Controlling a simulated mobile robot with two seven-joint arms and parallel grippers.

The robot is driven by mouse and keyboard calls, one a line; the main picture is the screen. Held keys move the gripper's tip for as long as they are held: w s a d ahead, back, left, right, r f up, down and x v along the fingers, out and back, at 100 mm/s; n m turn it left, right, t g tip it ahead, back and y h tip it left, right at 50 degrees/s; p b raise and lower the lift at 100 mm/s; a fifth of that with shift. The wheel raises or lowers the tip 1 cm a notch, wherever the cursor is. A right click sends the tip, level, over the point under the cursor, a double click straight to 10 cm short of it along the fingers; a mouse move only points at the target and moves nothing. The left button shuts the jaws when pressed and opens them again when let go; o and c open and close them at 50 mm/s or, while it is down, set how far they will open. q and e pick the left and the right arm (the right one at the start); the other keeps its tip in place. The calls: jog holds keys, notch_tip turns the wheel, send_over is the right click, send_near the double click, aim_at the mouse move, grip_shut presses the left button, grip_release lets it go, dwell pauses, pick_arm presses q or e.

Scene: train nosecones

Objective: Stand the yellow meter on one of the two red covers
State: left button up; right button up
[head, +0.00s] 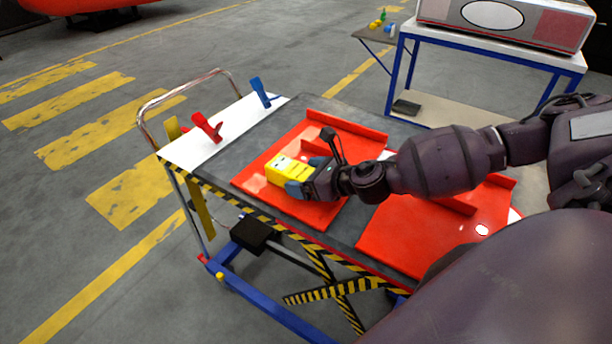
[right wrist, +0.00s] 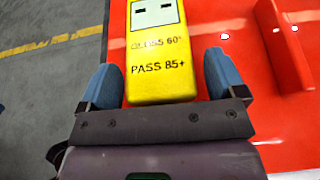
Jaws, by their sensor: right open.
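The yellow meter (head: 287,168) is at the left red cover (head: 320,211), over its flat face; I cannot tell for sure that it touches. The right wrist view shows the meter's printed face (right wrist: 160,45) with "GLOSS 60°" and "PASS 85+". My right gripper (head: 306,177) is at the meter's near right end. Its blue fingers are open, one on each side of the meter, with gaps showing in the right wrist view (right wrist: 162,75). The right red cover (head: 410,235) lies beside it, partly hidden by my arm. My left gripper is not in view.
The covers lie on a grey-topped lift cart (head: 245,178) with a striped edge. Red (head: 207,127) and blue (head: 260,92) clamps sit on its white left end. A raised red flange (head: 347,130) runs along the left cover's back. A blue-framed bench (head: 404,40) stands behind.

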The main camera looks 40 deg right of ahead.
jog(key=shift+r, duration=0.25)
jog(key=v, duration=1.2)
jog(key=shift+f, duration=0.15)
dwell(0.4)
